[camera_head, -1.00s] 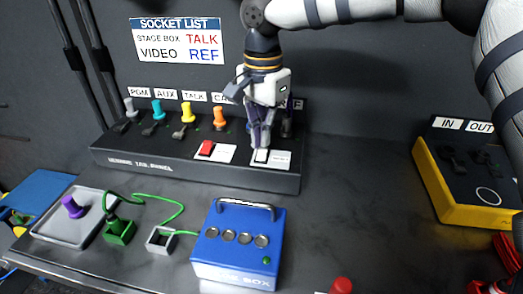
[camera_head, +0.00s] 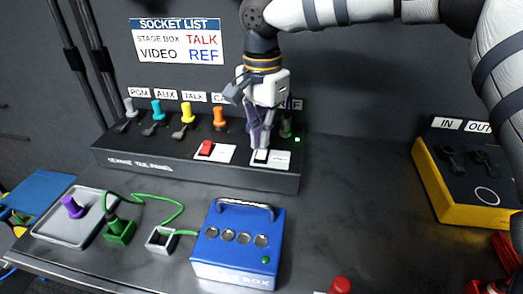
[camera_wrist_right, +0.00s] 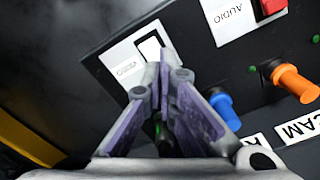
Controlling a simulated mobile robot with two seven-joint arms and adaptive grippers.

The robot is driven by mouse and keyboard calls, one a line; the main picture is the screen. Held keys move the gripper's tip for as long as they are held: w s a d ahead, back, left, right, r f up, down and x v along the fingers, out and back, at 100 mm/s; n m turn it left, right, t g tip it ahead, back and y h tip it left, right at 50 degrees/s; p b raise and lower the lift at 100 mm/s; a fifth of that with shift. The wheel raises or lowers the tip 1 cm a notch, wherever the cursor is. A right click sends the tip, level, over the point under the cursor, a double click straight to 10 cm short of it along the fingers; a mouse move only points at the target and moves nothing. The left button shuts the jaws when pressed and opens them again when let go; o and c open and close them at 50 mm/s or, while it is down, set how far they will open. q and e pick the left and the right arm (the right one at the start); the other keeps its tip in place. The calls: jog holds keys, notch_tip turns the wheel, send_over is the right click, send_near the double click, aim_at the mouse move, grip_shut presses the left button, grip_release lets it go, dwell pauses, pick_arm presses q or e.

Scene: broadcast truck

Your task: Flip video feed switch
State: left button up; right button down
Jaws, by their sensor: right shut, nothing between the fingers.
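The video switch (camera_head: 261,156) is a white rocker on a white label plate, at the right of the dark tail panel (camera_head: 200,170). In the right wrist view, the rocker (camera_wrist_right: 150,46) sits beside the VIDEO label (camera_wrist_right: 127,68). My right gripper (camera_head: 261,143) points down at the switch with its fingers shut and empty. In the wrist view, the fingertips (camera_wrist_right: 162,62) overlap the rocker's edge; I cannot tell whether they touch it. My left gripper is not in view.
A red audio switch (camera_head: 206,148) sits just left of the video switch. Colored plugs, including an orange one (camera_head: 219,117), stand along the panel's back. A blue box (camera_head: 225,265) with a handle stands in front. A yellow-sided box (camera_head: 440,185) stands right; the tabletop between is clear.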

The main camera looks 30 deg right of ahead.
jog(key=shift+r+p, duration=0.4)
jog(key=shift+r, duration=2.65)
jog(key=shift+s+f, duration=0.1)
jog(key=shift+f, duration=0.05)
